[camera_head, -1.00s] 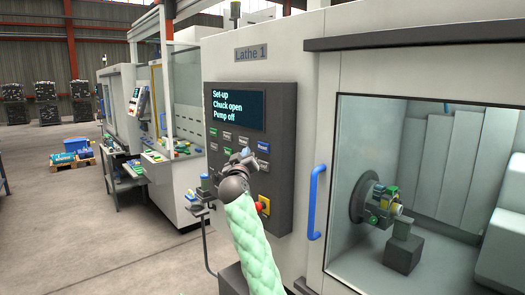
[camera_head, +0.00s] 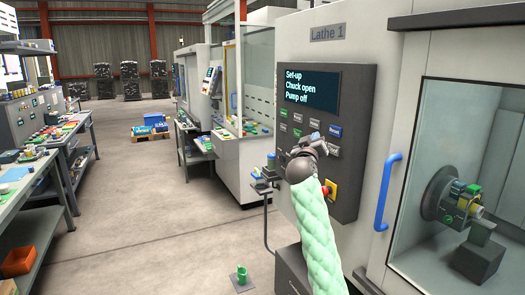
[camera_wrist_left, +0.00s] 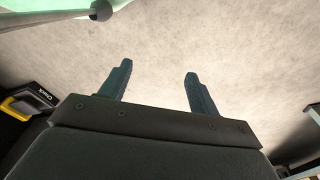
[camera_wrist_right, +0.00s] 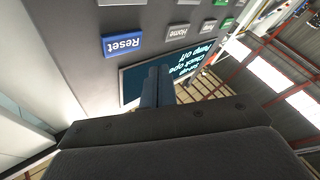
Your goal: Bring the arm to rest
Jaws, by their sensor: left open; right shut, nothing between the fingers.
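My right arm, in a pale green quilted sleeve, reaches up in the head view to the control panel (camera_head: 350,135) of Lathe 1. My right gripper (camera_head: 312,140) is in front of the panel's buttons. In the right wrist view its fingers (camera_wrist_right: 158,85) are shut together with nothing between them, near the blue Reset button (camera_wrist_right: 123,44) and the screen (camera_wrist_right: 135,82). I cannot tell whether they touch the panel. The screen (camera_head: 311,88) reads Set-up, Chuck open, Pump off. My left gripper (camera_wrist_left: 158,85) is open and empty above the bare floor in the left wrist view.
The lathe's blue door handle (camera_head: 387,191) and window are right of the panel. A red-and-yellow emergency stop (camera_head: 330,189) sits beside my right sleeve.

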